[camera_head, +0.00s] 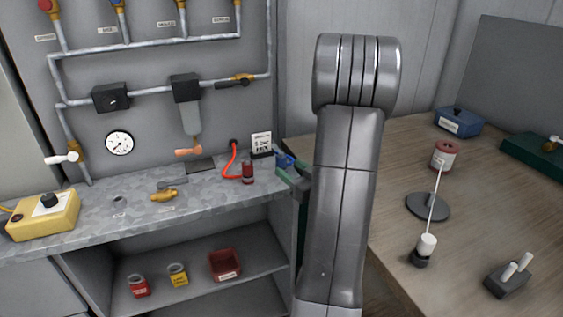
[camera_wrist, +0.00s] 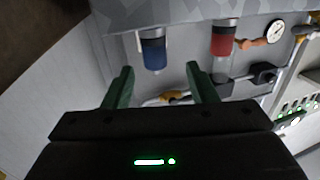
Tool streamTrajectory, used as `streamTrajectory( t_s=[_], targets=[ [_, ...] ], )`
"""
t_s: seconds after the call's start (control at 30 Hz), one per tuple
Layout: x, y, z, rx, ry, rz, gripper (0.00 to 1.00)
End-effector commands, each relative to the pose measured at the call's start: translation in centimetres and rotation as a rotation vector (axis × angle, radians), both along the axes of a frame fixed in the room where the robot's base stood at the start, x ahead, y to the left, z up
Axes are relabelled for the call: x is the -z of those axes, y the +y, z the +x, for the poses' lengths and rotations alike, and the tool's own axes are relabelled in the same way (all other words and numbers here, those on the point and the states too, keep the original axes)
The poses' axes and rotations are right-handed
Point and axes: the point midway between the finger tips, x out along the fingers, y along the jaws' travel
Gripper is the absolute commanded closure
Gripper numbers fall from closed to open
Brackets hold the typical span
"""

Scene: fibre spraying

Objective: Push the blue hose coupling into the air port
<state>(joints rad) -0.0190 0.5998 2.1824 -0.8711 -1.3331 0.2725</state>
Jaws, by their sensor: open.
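The blue coupling (camera_wrist: 153,53) shows in the wrist view, just beyond the gap between my fingertips. In the head view a blue part (camera_head: 284,160) shows at the bench's right end, partly hidden by my gripper. My gripper (camera_wrist: 158,70) has two green fingers spread apart with nothing between them. In the head view its green fingers (camera_head: 290,172) show at the bench's right end, partly behind my arm. A red coupling (camera_wrist: 222,42) stands beside the blue one; it also shows in the head view (camera_head: 247,172). I cannot tell which fitting is the air port.
A small sign (camera_head: 261,144) and a red hose (camera_head: 229,165) are near the couplings. A brass fitting (camera_head: 163,195) lies on the bench (camera_head: 120,221). Pipes and a gauge (camera_head: 119,143) cover the wall panel. A wooden table (camera_head: 395,215) with loose items stands right of my arm.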

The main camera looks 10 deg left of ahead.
Motion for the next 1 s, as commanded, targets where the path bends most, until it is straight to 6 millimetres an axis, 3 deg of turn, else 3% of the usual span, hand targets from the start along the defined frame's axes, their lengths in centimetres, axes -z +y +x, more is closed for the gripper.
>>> streamTrajectory(
  t_s=[0.23,0.5,0.83,1.0],
  targets=[
    [0.1,1.1,1.2,0.000,0.000,0.000,0.48],
    [0.5,3.7,4.0,0.000,-0.001,-0.001,0.48],
    [0.6,4.2,4.6,0.002,0.000,0.000,0.48],
    [0.6,4.2,4.5,0.002,0.000,0.000,0.81]
  ],
)
